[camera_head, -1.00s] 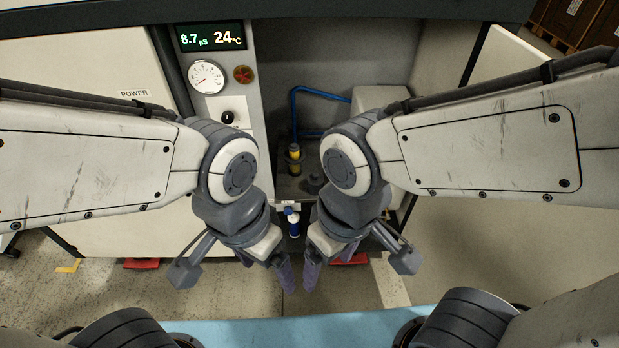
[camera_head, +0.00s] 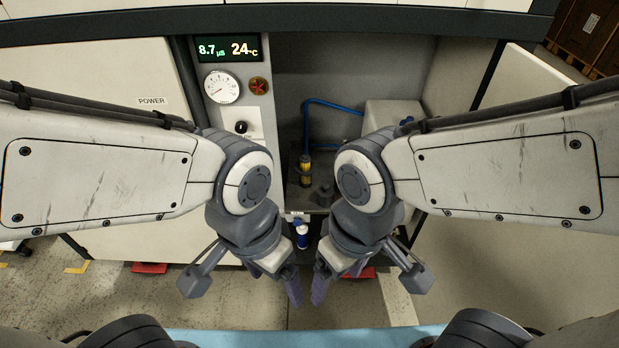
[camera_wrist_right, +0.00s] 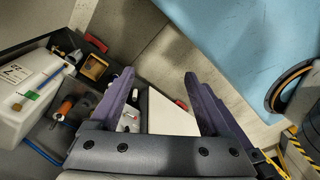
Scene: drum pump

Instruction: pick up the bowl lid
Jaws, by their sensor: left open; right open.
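I cannot make out a bowl lid for certain in either view. A small white-and-blue fitting (camera_head: 302,236) hangs at the front of the machine's recess, just beyond my grippers. A dark round cap (camera_head: 325,192) sits on the recess shelf, partly behind my right arm. My left gripper (camera_head: 276,282) is open and empty, pointing down in front of the machine. My right gripper (camera_head: 337,282) is open and empty beside it. In the right wrist view its two fingers (camera_wrist_right: 160,78) are spread with nothing between them.
A yellow-and-black cylinder (camera_head: 305,170) and a blue hose (camera_head: 335,106) are in the recess. A white container (camera_wrist_right: 25,82) and an orange cylinder (camera_wrist_right: 65,108) show in the wrist view. A blue surface (camera_head: 300,341) lies nearest me, with open floor before it.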

